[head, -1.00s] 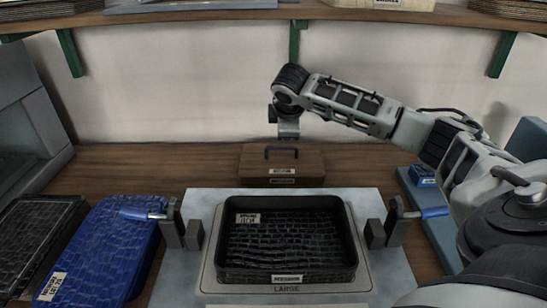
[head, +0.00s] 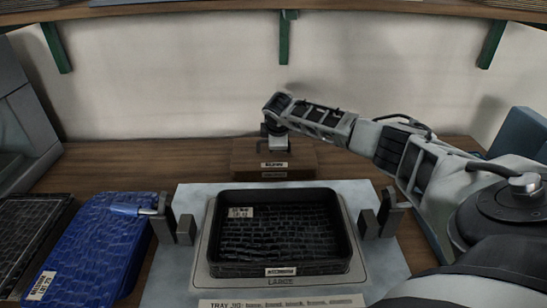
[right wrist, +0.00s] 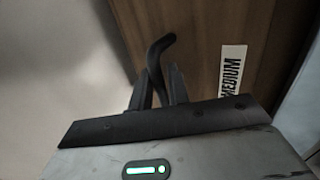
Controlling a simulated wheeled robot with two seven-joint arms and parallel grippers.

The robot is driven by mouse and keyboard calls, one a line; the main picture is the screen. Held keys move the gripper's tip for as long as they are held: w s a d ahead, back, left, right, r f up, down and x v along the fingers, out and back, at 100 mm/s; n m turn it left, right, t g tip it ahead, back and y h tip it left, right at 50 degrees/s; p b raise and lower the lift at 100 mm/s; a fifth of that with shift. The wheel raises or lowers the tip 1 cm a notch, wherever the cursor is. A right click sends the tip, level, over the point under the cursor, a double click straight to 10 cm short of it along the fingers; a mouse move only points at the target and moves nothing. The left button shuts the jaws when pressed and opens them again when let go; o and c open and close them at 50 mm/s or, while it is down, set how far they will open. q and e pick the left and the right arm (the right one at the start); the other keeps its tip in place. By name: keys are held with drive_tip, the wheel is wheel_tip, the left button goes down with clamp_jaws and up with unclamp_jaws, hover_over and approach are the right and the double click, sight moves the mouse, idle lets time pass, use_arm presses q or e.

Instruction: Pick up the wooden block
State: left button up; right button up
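The wooden block (head: 240,160) is a brown box with a label on its front and stands at the back of the bench, behind the tray jig. My right gripper (head: 276,148) points down at its top, where the block's handle is mostly hidden in the head view. In the right wrist view the dark curved handle (right wrist: 158,50) runs between the two fingers of my right gripper (right wrist: 158,92). The fingers are close on both sides of it; I cannot tell whether they press on it. The block's wooden face (right wrist: 200,25) carries a "MEDIUM" label. My left gripper is out of view.
A black tray (head: 280,270) sits in the grey jig (head: 355,265) in front of the block, between two clamps (head: 184,228) (head: 388,215). Blue panels (head: 100,240) and a black panel (head: 25,235) lie at the left. A shelf hangs above. Bench left of the block is clear.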

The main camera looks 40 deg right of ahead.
clamp_jaws()
idle(1.4)
